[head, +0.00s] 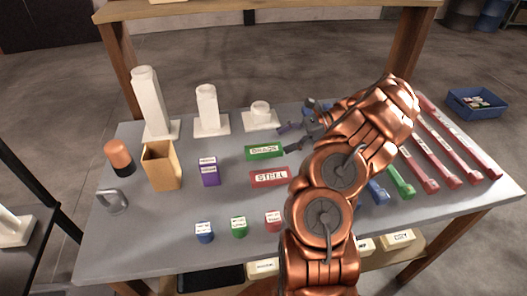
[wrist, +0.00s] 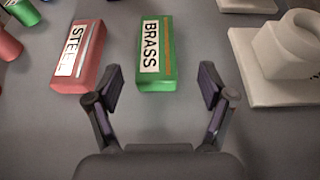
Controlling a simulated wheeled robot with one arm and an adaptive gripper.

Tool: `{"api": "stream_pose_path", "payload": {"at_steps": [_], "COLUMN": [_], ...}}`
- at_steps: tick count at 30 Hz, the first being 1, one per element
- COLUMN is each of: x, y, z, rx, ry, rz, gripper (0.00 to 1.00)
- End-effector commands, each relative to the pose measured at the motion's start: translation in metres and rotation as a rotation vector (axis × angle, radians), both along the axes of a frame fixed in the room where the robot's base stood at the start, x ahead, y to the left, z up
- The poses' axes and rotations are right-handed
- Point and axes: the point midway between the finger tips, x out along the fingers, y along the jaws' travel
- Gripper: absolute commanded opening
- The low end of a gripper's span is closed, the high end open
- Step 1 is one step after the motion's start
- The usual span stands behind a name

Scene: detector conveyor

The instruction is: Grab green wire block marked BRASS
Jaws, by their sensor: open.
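The green block marked BRASS (head: 264,152) lies flat on the grey table, with a white label on its top. It also shows in the wrist view (wrist: 155,55), where an orange-brown stripe runs beside the label. My gripper (head: 288,138) is open and empty, to the right of the block in the head view. In the wrist view my gripper (wrist: 158,82) has its two fingers spread, with the near end of the green block between and just ahead of the fingertips. They do not appear to touch it.
A red block marked STEEL (head: 269,178) lies beside the green one. White stepped pieces (head: 261,117) stand at the back on the grey table (head: 135,240). A purple block (head: 209,172), a wooden box (head: 162,166) and small coloured blocks (head: 239,227) are nearby. Long red bars (head: 455,145) lie at right.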

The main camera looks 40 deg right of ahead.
Motion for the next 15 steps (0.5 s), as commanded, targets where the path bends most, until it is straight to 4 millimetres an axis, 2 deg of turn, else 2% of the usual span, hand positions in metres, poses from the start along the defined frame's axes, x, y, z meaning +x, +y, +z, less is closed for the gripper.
{"api": "stream_pose_path", "payload": {"at_steps": [15], "x": [0.011], "y": [0.025], "z": [-0.010], "rx": [0.002], "ry": [0.002], "rz": [-0.005], "gripper": [0.81]}}
